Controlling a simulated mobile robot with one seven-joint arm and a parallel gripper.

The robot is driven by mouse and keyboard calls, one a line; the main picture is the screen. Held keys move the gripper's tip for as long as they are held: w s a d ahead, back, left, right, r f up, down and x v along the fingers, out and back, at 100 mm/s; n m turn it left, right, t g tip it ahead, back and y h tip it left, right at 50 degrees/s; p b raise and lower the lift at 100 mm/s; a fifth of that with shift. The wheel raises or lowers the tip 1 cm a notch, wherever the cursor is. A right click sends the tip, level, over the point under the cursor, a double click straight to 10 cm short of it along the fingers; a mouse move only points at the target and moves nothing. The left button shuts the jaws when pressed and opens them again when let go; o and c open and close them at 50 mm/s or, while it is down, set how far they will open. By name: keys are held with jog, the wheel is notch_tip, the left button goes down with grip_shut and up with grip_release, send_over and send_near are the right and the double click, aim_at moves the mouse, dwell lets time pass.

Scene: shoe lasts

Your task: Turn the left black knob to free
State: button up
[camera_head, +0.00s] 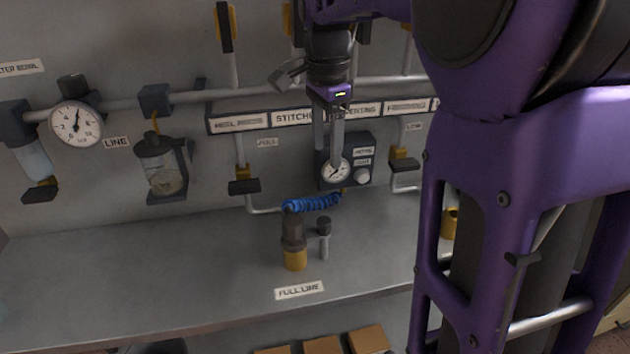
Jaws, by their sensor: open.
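My gripper (330,152) points down in front of the small dark gauge box (360,175), partly covering it; its jaws are open with nothing seen between them. Several black handles and knobs show, and I cannot tell which is the task's left knob. A black knob (73,84) tops the left regulator above a round gauge (76,124). A black lever (244,187) with a yellow part hangs under the left end of the label rail, left of my gripper. Another black lever (404,165) is to its right. No "free" marking is readable.
A clear-bowl unit (163,165) hangs at left. Pipes (180,98) cross the wall. My purple arm hides the right side.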

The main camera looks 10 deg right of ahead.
aim_at(324, 220)
jog(key=shift+m, duration=0.4)
jog(key=f, duration=0.6)
jog(key=f+b, duration=0.1)
jog(key=f, duration=0.4)
jog(key=f+b, duration=0.1)
jog(key=f, duration=0.5)
jog(key=shift+s+a+f, duration=0.1)
jog(key=shift+s+f, duration=0.15)
jog(key=shift+f, duration=0.1)
grip_shut()
